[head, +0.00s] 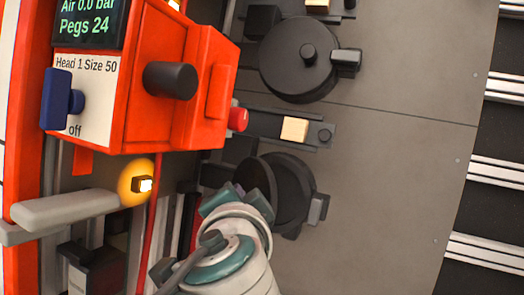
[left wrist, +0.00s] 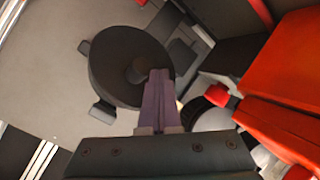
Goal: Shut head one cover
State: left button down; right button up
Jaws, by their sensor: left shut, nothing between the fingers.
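The orange-red box (head: 205,85) carries a label panel (head: 88,95) reading "Head 1 Size 50" and "off", with a blue switch handle (head: 62,98) and a black knob (head: 170,79). Two black round covers lie to its right: an upper one (head: 285,70) with a centre knob, and a lower one (head: 285,200). I cannot tell which is head one's. My left gripper (head: 240,195) is shut and empty over the lower cover, partly hiding it. In the left wrist view its closed fingers (left wrist: 160,75) overlap the knob of a black round cover (left wrist: 110,72); contact is unclear.
A red button (head: 238,119) sticks out from the box beside a rail with a tan block (head: 294,130). A grey bar (head: 68,210) and a yellow disc (head: 130,183) sit at the lower left. The grey plate (head: 400,130) to the right is clear, with striped rollers (head: 500,175) beyond.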

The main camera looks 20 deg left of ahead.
aim_at(276, 201)
pick_arm(q)
jog(key=shift+w+d+f+b, duration=0.2)
jog(key=shift+w+d+b, duration=0.05)
jog(key=shift+d+b, duration=0.3)
jog(key=shift+w+d+f+b, duration=0.25)
jog(key=shift+d+b, duration=0.2)
jog(key=shift+d, duration=0.2)
jog(key=shift+d+r, duration=0.1)
jog(key=shift+d, duration=0.05)
jog(key=shift+w, duration=0.1)
jog(key=shift+w+d+f+b, duration=0.3)
jog(key=shift+d+b, duration=0.1)
jog(key=shift+b, duration=0.4)
jog(key=shift+w+d+f+b, duration=0.4)
jog(key=shift+w+d+b, duration=0.35)
jog(key=shift+b, duration=0.5)
jog(key=shift+w+d, duration=0.1)
jog(key=shift+d, duration=0.25)
jog(key=shift+b, duration=0.3)
